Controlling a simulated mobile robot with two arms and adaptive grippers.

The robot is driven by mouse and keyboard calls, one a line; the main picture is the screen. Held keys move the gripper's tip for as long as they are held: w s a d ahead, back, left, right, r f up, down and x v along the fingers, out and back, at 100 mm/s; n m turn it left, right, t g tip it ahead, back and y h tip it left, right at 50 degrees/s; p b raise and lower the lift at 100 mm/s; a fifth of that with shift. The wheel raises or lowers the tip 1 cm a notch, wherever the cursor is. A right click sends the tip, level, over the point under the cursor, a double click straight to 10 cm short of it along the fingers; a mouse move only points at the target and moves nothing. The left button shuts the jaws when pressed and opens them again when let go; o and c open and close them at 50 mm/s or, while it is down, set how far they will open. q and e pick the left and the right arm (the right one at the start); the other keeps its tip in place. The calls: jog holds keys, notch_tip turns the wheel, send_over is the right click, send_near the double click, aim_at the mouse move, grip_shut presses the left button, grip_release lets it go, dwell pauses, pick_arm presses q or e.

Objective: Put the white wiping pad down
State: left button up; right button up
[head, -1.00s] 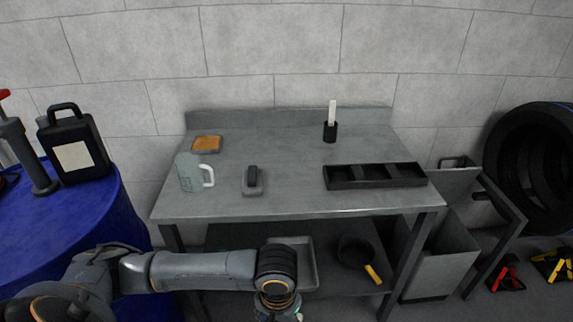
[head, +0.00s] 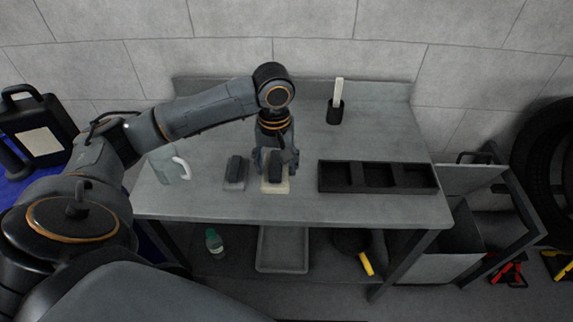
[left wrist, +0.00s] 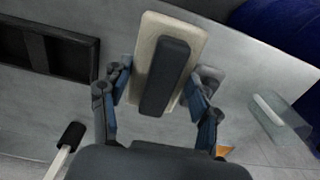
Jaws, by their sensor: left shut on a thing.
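The white wiping pad (head: 276,189), a cream block with a dark handle, is at the front middle of the grey table. My left gripper (head: 277,165) is above it, shut on it by the handle. In the left wrist view the pad (left wrist: 190,38) lies between the two fingers (left wrist: 160,88), its dark handle on the near face. I cannot tell whether its underside touches the tabletop. My right gripper is not in view.
A black compartment tray (head: 378,177) is on the right. Bare tabletop (head: 300,205) lies in front.

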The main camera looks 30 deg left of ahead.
pick_arm(q)
jog(key=w+f, duration=0.1)
jog(key=w+a+f, duration=0.1)
jog(key=w, duration=0.1)
jog(key=shift+w+a+f, duration=0.15)
jog(key=shift+a+f, duration=0.05)
jog(key=shift+f, duration=0.05)
jog(key=w+f, duration=0.1)
jog(key=f, duration=0.1)
jog(key=w+a+f, duration=0.1)
jog(key=w, duration=0.1)
jog(key=shift+f, duration=0.35)
jog(key=shift+w+a+f, duration=0.1)
jog(key=shift+w+f, duration=0.25)
jog(key=shift+f, duration=0.2)
jog(key=f+p, duration=0.1)
jog(key=f, duration=0.2)
jog(key=shift+w, duration=0.2)
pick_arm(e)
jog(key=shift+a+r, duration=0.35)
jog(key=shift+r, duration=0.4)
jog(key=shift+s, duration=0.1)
pick_arm(q)
jog(key=shift+s+f, duration=0.1)
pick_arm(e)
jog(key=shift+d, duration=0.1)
